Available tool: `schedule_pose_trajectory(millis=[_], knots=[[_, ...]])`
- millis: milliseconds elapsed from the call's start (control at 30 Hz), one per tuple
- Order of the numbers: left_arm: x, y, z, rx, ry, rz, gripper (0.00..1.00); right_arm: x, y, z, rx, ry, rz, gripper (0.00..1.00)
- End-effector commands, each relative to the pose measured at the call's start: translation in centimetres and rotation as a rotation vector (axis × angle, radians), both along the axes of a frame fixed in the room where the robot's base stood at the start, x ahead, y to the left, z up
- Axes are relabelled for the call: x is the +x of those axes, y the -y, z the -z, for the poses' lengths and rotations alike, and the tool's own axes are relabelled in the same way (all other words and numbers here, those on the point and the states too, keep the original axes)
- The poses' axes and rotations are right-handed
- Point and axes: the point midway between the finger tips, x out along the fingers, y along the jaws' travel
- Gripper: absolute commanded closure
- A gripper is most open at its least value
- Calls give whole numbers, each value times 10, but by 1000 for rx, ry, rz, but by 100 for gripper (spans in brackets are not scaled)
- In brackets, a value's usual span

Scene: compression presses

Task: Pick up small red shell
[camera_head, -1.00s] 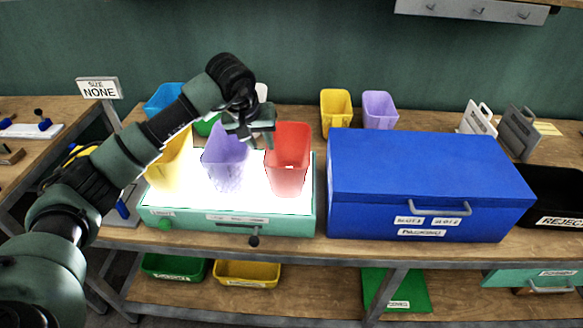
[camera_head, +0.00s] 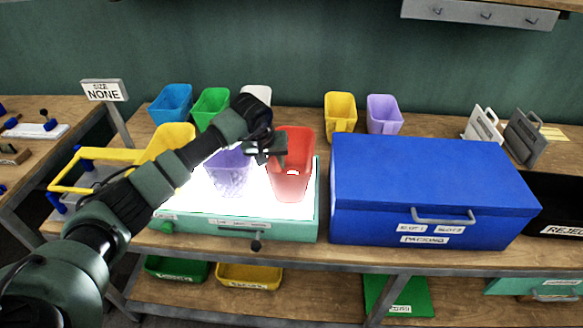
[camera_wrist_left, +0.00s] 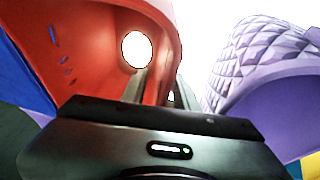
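The red shell (camera_head: 296,150) stands upright at the right end of the glowing light panel (camera_head: 205,200), with a bright round spot low on it. My left gripper (camera_head: 270,155) is at its upper left, overlapping its left wall. In the left wrist view the red shell (camera_wrist_left: 115,40) fills the left side, close beyond the gripper body, and the bright spot shows as a round opening. A purple shell (camera_head: 228,172) stands just left of the gripper; it also shows at right in the wrist view (camera_wrist_left: 270,65). The finger opening is not clear. My right gripper is not in view.
A yellow shell (camera_head: 170,142) is farther left. Blue (camera_head: 170,102), green (camera_head: 208,105) and white (camera_head: 256,94) shells stand behind the panel. A yellow (camera_head: 340,112) and a purple shell (camera_head: 383,113) stand behind the large blue box (camera_head: 430,180), right of the panel.

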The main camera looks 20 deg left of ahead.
Motion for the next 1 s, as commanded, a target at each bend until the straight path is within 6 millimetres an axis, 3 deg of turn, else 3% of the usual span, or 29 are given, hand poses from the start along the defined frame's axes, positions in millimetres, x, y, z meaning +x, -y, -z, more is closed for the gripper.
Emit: schedule_pose_trajectory(millis=[1000], knots=[[0,0,5,-1,1,-1,70,1,0,9,0,1,0,64]])
